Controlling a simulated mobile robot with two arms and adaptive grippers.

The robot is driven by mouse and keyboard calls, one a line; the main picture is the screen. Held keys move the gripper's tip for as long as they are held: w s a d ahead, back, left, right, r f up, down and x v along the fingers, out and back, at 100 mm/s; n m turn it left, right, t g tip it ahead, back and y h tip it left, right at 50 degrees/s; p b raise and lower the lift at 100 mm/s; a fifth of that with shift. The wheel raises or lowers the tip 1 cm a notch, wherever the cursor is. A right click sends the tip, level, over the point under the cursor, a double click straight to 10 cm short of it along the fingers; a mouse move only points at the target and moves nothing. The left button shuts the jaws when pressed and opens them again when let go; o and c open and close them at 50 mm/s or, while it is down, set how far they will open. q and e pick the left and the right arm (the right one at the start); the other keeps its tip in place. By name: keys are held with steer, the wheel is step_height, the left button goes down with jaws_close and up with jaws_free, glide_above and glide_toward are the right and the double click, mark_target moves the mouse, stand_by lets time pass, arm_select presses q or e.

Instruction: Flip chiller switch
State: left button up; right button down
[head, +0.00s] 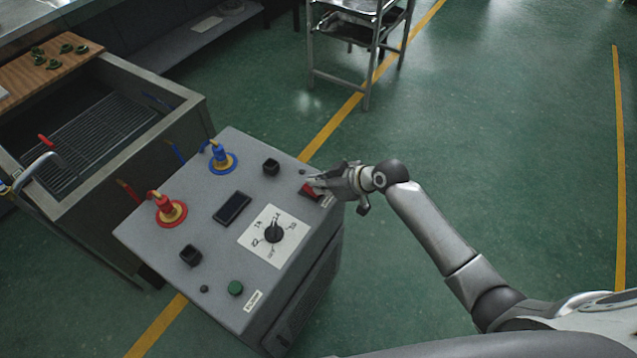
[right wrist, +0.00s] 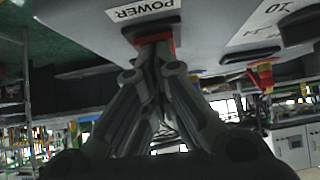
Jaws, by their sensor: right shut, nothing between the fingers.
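The chiller is a grey box (head: 150,235) with a dial, a dark display and red and blue valves on its sloped top. Its red power switch (head: 311,189) sits near the right corner of the top, beside a small label. My right gripper (head: 322,182) is shut and empty, its fingertips at the red switch. In the right wrist view the closed fingertips (right wrist: 152,42) overlap the red switch (right wrist: 168,42) below the "POWER" label (right wrist: 143,8). The fingers partly hide the switch, so its position cannot be told. My left gripper is not in view.
A metal sink (head: 190,112) with a rack stands left of the chiller, with a wooden board (head: 22,75) holding small green pieces. A metal cart (head: 312,62) stands behind. The green floor to the right is clear.

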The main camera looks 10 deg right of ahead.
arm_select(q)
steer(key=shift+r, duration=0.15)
arm_select(e)
steer(key=shift+w+a+r, duration=0.3)
steer(key=shift+w+a, duration=0.25)
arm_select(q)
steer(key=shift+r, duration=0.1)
arm_select(e)
steer(key=shift+r, duration=0.1)
